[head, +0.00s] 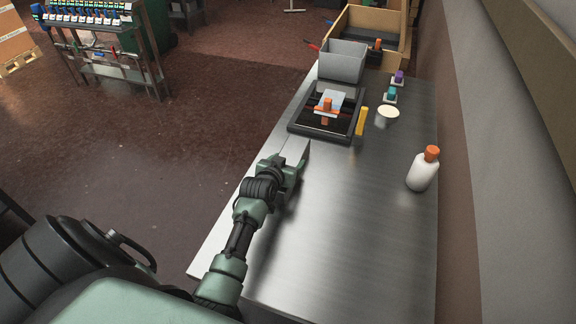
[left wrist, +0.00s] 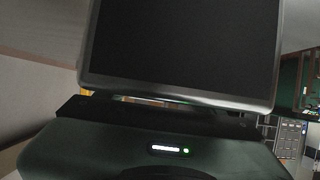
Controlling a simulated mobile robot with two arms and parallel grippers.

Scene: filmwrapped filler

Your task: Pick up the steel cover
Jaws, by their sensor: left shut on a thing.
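The steel cover (left wrist: 185,50) fills the upper left wrist view as a dark flat panel with a bright metal rim. In the head view it shows as a thin grey sliver (head: 304,156) at the end of my left arm. My left gripper (head: 290,168) is shut on it, above the left edge of the steel table (head: 340,230). The fingers and exact grip point are hard to make out. My right gripper is out of view.
A black tray-like unit (head: 299,126) with an orange-handled item lies just beyond. Behind it stand a grey bin (head: 342,64) and a cardboard box (head: 366,22). A white bottle (head: 421,173), a cup (head: 387,117) and a yellow item (head: 361,122) stand to the right. The near tabletop is clear.

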